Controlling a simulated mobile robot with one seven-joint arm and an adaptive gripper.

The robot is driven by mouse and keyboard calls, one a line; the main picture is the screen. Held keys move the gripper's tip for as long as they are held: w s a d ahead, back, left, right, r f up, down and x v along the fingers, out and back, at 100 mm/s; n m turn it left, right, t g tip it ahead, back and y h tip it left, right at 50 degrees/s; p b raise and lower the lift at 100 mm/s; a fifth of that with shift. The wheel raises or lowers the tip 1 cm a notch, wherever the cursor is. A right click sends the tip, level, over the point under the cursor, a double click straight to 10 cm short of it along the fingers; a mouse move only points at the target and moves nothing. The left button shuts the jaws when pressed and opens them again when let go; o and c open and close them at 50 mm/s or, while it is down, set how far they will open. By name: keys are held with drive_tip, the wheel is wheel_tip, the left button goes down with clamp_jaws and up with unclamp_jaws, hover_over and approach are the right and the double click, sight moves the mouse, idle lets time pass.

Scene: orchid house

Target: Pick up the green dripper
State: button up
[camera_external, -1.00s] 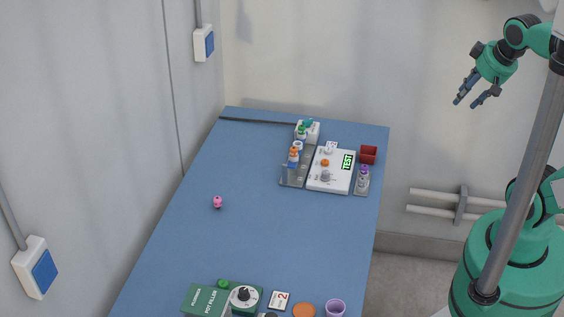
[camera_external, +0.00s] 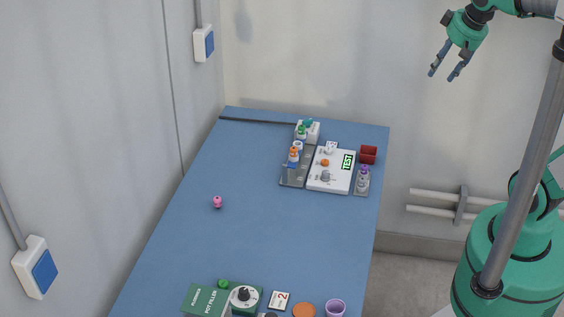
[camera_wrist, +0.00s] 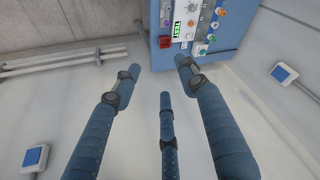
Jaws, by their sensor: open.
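My gripper (camera_external: 442,76) is open and empty, high to the right of the blue table, well apart from everything on it. Its spread fingers also show in the wrist view (camera_wrist: 158,76). Small green-topped items (camera_external: 303,131) stand at a white block at the table's far end; a green spot there shows in the wrist view (camera_wrist: 211,38). Another small green piece (camera_external: 223,283) is beside the green pot filler box at the near end. Both are too small for me to tell which is the green dripper.
A white panel marked TEST (camera_external: 329,181), a grey rack with orange-topped bottles, purple-topped items and a red bin (camera_external: 369,154) crowd the far end. A pink piece (camera_external: 217,202) stands alone at mid-table. A purple cup (camera_external: 335,308) is at the near end.

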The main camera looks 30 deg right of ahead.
drive_tip(key=w+a+r+g+p, duration=0.1)
drive_tip(key=w+a+p, duration=0.25)
drive_tip(key=w, duration=1.05)
drive_tip(key=m+g+p, duration=0.3)
drive_tip(key=g+p, duration=0.1)
drive_tip(key=p, duration=0.6)
hover_over(302, 126)
wheel_tip(302, 126, down, 27)
drive_tip(key=shift+s+a+r, duration=0.1)
drive_tip(key=shift+r, duration=0.1)
drive_tip(key=shift+f+p, duration=0.35)
drive_tip(key=shift+f, duration=3.9)
drive_tip(key=shift+f, duration=0.1)
drive_tip(key=shift+f+p, duration=0.6)
drive_tip(key=shift+f, duration=1.9)
